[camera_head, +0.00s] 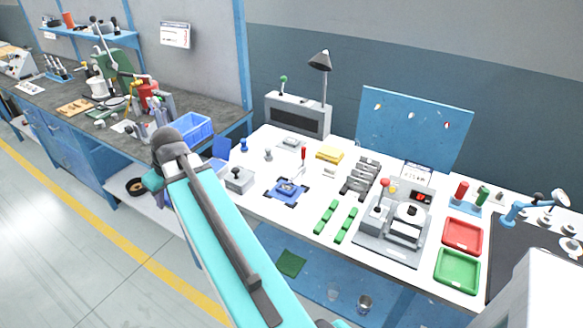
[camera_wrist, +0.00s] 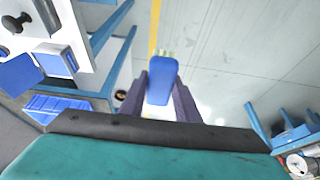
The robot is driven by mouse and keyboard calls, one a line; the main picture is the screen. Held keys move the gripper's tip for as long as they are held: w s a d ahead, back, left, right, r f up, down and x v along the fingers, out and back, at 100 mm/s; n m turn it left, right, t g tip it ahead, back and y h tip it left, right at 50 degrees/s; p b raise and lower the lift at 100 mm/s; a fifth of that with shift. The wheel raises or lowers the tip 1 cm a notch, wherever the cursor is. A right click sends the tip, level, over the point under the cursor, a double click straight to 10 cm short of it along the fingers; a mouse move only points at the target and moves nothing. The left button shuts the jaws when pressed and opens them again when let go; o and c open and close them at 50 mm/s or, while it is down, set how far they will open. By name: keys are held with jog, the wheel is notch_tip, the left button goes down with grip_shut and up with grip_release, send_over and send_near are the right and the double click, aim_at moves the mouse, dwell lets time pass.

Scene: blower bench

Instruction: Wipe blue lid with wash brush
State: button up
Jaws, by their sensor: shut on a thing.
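In the wrist view my gripper (camera_wrist: 161,92) is shut on the wash brush (camera_wrist: 160,80), a blue handle or block with pale bristles at its far end. The brush is held in the air, with the floor seen behind it. A flat blue panel, which looks like the blue lid (camera_wrist: 18,74), is at the left of the wrist view, beside a small blue-edged box (camera_wrist: 60,62). The lid also shows in the head view (camera_head: 222,147), tilted up at the bench's left end. The brush is apart from the lid. My arm hides the gripper in the head view.
A blue crate (camera_head: 190,128) stands on the grey side bench (camera_head: 60,107). A grey box with a knob (camera_head: 240,180) sits near the lid on the white bench. A blue fixture (camera_head: 288,191) and green bars (camera_head: 327,217) lie further right. The floor below the brush is open.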

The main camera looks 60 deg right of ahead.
jog(key=s+d+f, duration=0.1)
jog(key=s+d, duration=0.6)
jog(key=d, duration=0.5)
jog(key=s+d+f+n+p, duration=0.1)
jog(key=s+d, duration=0.5)
jog(key=d, duration=0.7)
jog(key=s+d+f, duration=0.2)
jog(key=s+d, duration=0.5)
jog(key=d, duration=0.5)
jog(key=shift+s+d+n+p, duration=0.3)
jog(key=shift+s+d, duration=0.05)
jog(key=shift+f, duration=0.1)
